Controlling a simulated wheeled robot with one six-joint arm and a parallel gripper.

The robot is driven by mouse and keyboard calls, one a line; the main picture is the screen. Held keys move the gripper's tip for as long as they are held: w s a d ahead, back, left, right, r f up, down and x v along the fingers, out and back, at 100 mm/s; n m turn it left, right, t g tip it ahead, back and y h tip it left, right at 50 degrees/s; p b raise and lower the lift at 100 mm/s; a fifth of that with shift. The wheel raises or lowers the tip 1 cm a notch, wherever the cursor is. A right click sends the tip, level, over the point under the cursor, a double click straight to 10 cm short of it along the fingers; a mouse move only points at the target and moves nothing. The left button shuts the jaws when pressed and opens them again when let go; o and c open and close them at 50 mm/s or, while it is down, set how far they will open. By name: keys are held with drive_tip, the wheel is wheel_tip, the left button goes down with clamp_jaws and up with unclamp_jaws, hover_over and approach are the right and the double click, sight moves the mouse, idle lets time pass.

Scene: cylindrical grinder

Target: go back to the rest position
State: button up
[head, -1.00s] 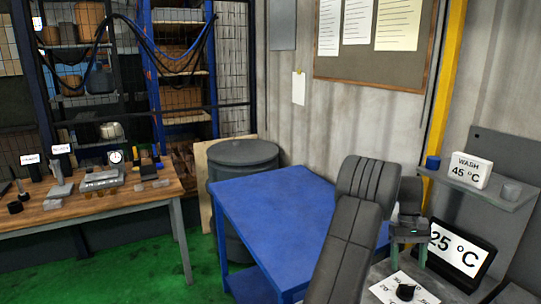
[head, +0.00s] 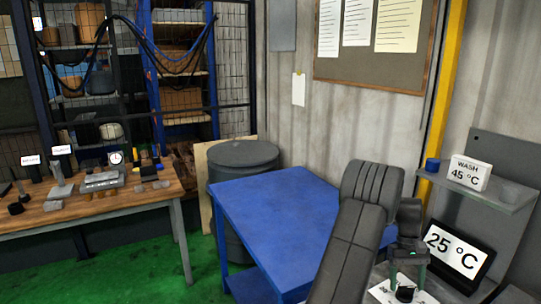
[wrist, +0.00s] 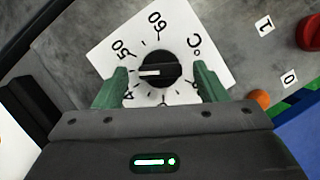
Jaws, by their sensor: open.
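My gripper (head: 407,277) is over the temperature dial at the lower right of the head view. In the wrist view its two green fingers (wrist: 160,78) are open, one on each side of the black knob (wrist: 158,69), with gaps between. I cannot tell if the fingertips reach down beside the knob or stop above it. The knob sits on a white scale card (wrist: 115,48), and its white mark points left, near the lower side of 50. Part of the scale is hidden by my gripper. No separate rest position shows.
A display (head: 458,250) reading 25 °C stands just right of my gripper. A shelf (head: 500,192) above it holds a "WASH 45 °C" sign (head: 469,172) and a blue cup (head: 432,163). A red button (wrist: 309,32) is near the dial. The blue table (head: 270,205) is bare.

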drive_tip(key=shift+x, duration=1)
drive_tip(key=shift+s+f+n, duration=0.1)
drive_tip(key=shift+f+n, duration=0.05)
drive_tip(key=shift+n, duration=0.25)
drive_tip(key=n+h, duration=0.1)
drive_tip(key=n, duration=0.2)
drive_tip(key=n+h, duration=0.1)
drive_tip(key=n, duration=0.2)
drive_tip(key=shift+t+h, duration=0.3)
drive_tip(key=shift+h, duration=0.1)
drive_tip(key=n+t+h+b, duration=0.1)
drive_tip(key=n, duration=0.3)
drive_tip(key=shift+n, duration=0.3)
drive_tip(key=n+t, duration=0.1)
drive_tip(key=n, duration=0.2)
drive_tip(key=shift+h+b, duration=0.3)
drive_tip(key=shift+h, duration=0.1)
drive_tip(key=shift+a+r, duration=0.25)
drive_tip(key=shift+r, duration=0.4)
